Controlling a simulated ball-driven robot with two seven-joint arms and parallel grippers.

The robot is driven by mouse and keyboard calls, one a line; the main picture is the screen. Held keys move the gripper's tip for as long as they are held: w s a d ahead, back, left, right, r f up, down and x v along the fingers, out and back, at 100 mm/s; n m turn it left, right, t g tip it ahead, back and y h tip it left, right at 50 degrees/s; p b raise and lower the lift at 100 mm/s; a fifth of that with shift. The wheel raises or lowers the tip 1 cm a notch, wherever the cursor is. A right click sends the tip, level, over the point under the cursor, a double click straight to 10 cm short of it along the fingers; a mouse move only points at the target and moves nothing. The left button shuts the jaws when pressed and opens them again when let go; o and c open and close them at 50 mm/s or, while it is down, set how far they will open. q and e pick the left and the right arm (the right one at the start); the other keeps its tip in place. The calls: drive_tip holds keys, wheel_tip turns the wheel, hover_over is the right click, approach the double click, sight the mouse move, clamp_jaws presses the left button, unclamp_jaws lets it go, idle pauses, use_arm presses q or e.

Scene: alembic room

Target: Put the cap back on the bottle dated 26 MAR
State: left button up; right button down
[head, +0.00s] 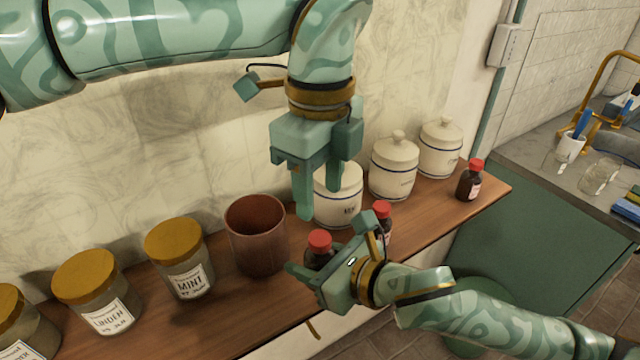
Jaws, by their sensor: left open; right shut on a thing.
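Three small dark bottles with red tops are on the wooden shelf. One bottle (317,258) is at my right gripper, with a red cap (320,240) on top. A second bottle (385,232) stands just right of it, partly hidden by that gripper. A third bottle (469,187) stands near the shelf's right end. I cannot read any date. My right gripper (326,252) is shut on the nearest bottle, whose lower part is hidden. My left gripper (319,200) is open and empty, pointing down above and behind that bottle, in front of a white canister.
Behind are white lidded canisters (395,172) and a brown open pot (257,238). The shelf's right end has some free room. A counter with glassware stands at far right.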

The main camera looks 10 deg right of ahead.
sight(319, 237)
use_arm(q)
drive_tip(key=shift+f, duration=4.05)
drive_tip(key=shift+c, duration=0.4)
drive_tip(key=c, duration=0.9)
drive_tip(key=m, duration=0.6)
drive_tip(key=shift+m, duration=0.3)
drive_tip(key=shift+c, duration=0.2)
drive_tip(key=o, duration=1.1)
drive_tip(key=shift+r, duration=0.15)
